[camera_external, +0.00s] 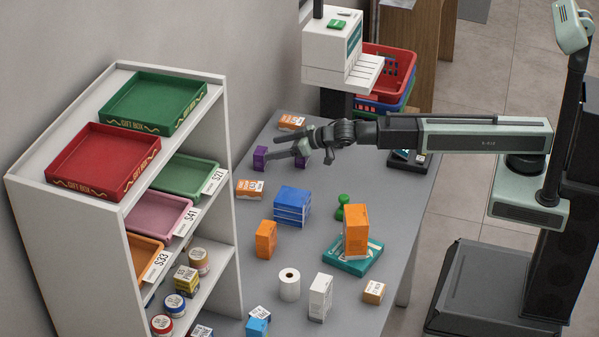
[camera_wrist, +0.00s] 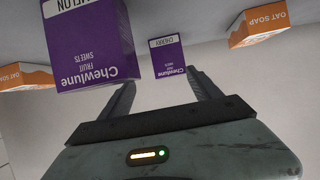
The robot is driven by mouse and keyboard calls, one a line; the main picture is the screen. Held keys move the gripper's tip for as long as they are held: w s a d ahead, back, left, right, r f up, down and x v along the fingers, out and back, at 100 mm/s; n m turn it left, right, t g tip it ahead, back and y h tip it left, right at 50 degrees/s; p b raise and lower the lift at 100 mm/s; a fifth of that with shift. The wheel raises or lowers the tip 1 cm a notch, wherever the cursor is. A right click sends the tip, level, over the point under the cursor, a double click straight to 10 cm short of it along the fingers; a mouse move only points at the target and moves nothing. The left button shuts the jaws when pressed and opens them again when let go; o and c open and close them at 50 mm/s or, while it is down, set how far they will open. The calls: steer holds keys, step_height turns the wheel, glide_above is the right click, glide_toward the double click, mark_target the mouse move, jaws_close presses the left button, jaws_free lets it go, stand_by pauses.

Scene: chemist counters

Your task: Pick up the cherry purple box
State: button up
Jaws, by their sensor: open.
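The cherry purple box (camera_wrist: 170,58) shows in the wrist view, small and ahead, in line with the gap between my two fingers. Its label reads "CHERRY". It appears to be the purple box (camera_external: 260,158) just left of my fingertips in the external view. My gripper (camera_external: 278,151) is open and empty, reaching left over the counter with its fingers pointing at that box. In the wrist view, the fingers (camera_wrist: 165,85) show apart, with a gap between them and the box.
A larger-looking purple melon box (camera_wrist: 92,45) is close beside my left finger in the wrist view; orange oat soap boxes (camera_wrist: 258,25) flank the scene. On the counter (camera_external: 222,230) side stands a white shelf. A blue box (camera_external: 292,206) and an orange box (camera_external: 265,239) stand nearer the camera.

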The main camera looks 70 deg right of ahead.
mark_target(266, 151)
steer(key=shift+w+a+y, duration=0.2)
steer(key=shift+a+y, duration=0.1)
steer(key=shift+a, duration=0.4)
steer(key=shift+b+x, duration=0.45)
steer(key=shift+x, duration=0.9)
steer(key=b+x, duration=0.2)
steer(key=x, duration=0.3)
steer(key=shift+a+f, duration=0.1)
steer(key=shift+a, duration=0.1)
steer(key=c, duration=1.4)
step_height(266, 151, up, 11)
steer(key=p, duration=1)
steer(key=shift+f, duration=0.1)
